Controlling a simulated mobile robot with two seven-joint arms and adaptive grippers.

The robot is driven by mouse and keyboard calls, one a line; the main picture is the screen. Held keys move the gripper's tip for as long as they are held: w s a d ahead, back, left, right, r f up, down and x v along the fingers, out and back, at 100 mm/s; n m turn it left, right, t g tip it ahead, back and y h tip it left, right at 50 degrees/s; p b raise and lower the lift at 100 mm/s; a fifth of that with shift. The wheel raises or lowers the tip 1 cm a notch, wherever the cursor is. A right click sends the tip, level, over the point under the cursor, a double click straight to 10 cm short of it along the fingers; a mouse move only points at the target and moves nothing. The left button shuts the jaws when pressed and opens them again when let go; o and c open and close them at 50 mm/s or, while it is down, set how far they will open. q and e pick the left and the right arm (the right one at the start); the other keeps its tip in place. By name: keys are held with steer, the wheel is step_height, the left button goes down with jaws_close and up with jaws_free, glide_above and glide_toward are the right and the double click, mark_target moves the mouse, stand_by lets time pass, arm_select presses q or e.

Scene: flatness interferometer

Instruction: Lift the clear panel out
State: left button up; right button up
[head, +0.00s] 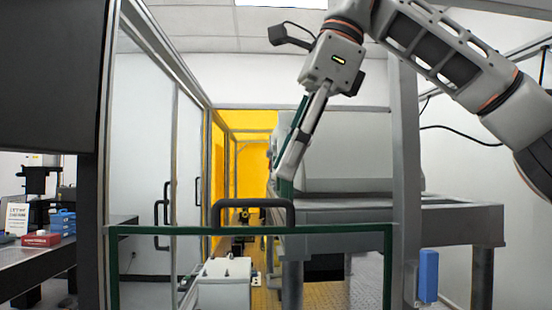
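The clear panel (330,229) stands upright in the foreground, see-through with dark green edges along its top and both sides. A black handle (252,204) sits at the middle of its top edge. Its lower part is cut off by the picture's bottom. My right gripper (284,177) reaches down from the upper right, above and a little right of the handle. It appears apart from the handle. The gripper shows nearly side-on, so its finger gap is unclear. A dark green strip (301,112) runs beside its fingers; I cannot tell what it belongs to. My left gripper is out of view.
A grey frame post (405,180) stands at the right, with a blue block (428,275) beside it. A grey machine table (450,222) is behind. Glass doors with black handles line the left. A white box (224,284) shows through the panel. A bench (40,268) with small boxes stands far left.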

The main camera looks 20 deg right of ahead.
mark_target(269, 201)
steer(key=b+x, duration=0.2)
steer(key=x, duration=0.4)
steer(key=shift+f, duration=0.35)
steer(key=shift+w+a+f+b, duration=0.15)
steer(key=shift+f+b, duration=0.15)
steer(key=shift+b, duration=0.05)
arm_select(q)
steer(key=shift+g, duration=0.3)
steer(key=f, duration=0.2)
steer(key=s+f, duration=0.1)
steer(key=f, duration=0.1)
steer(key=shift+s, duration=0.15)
arm_select(e)
steer(key=shift+a+f, duration=0.15)
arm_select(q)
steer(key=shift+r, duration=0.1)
arm_select(e)
steer(key=c, duration=0.8)
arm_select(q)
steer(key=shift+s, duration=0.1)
arm_select(e)
jaws_close()
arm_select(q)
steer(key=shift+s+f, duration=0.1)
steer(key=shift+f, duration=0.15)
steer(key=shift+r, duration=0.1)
arm_select(e)
steer(key=shift+r, duration=0.2)
